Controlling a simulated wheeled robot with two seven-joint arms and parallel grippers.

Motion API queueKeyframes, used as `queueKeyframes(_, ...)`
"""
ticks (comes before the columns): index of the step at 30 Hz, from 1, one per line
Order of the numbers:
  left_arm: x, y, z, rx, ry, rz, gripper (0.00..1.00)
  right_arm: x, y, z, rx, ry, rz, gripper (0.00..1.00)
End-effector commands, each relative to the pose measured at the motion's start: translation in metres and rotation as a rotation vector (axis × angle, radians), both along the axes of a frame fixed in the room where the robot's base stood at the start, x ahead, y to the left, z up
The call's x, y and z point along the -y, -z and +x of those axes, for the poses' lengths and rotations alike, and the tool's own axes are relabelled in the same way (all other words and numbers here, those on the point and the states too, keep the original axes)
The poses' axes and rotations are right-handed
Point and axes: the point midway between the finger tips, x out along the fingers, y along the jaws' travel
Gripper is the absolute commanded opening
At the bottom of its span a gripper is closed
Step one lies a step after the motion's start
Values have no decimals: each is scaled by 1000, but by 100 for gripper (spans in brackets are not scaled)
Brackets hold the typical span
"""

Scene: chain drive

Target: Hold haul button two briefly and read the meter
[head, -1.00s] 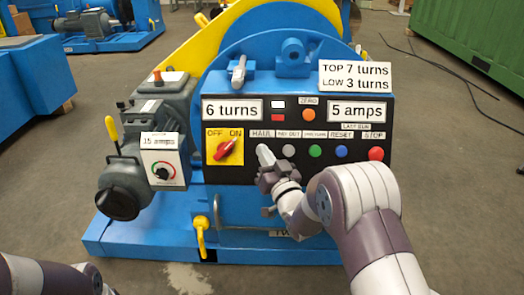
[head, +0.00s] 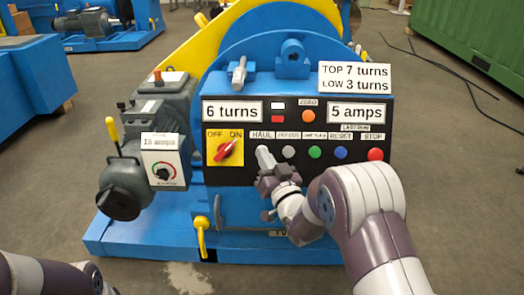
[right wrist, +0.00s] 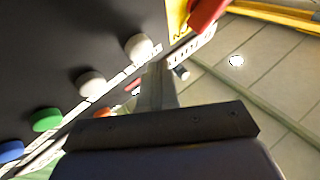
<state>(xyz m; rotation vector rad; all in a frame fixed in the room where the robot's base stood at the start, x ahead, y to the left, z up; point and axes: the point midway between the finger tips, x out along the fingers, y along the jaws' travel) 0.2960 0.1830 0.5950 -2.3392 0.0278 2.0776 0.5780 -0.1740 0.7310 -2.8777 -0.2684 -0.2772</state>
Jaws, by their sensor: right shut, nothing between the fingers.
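The black control panel (head: 230,179) faces me on the blue machine. My right gripper (head: 264,155) is shut and empty, its fingertips in front of the HAUL button, which they hide in the head view. In the right wrist view the pale HAUL button (right wrist: 138,46) shows close beside the fingertips (right wrist: 158,75); I cannot tell whether they touch it. The meter (head: 356,113) reads 5 amps. The turns display (head: 232,111) reads 6 turns. Of my left arm only a part shows at the bottom left; its gripper is out of view.
A grey button (head: 288,152), green button (head: 314,152), blue button (head: 340,153) and red STOP button (head: 375,154) run to the right. The red OFF/ON switch (head: 226,149) is close on the left. A sign (head: 355,78) reads TOP 7 turns, LOW 3 turns.

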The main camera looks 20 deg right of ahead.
Motion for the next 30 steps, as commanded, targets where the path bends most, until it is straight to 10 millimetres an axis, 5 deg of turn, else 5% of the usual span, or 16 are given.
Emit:
queueKeyframes(21,0,-23,0,0,0,0,45,-12,-23,-41,2,-1,0,0)
queueKeyframes(30,0,-22,0,0,0,0,45,-12,-22,-43,1,0,0,0)
